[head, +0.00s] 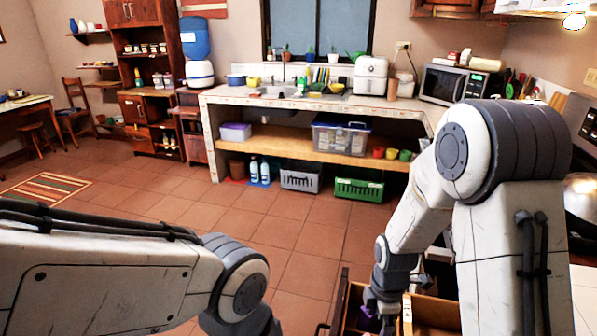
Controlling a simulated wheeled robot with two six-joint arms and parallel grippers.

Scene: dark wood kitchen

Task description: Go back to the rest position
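My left arm comes in from the left, and its wrist bends down past the bottom edge near the middle; its gripper is outside the picture. My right arm reaches down on the right. My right gripper (376,306) is low at the bottom, over or inside an open wooden drawer (437,314). A small purple patch (367,323) shows at its tip, and I cannot tell whether it is part of the gripper or an object. The fingers are too small and partly cut off to show whether they are open or shut.
The open drawer's edges surround my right gripper closely. A counter (316,100) with a sink, a microwave (455,85) and lower-shelf bins stands at the back. The tiled floor (200,205) in the middle is clear. A striped rug (45,188) lies at left.

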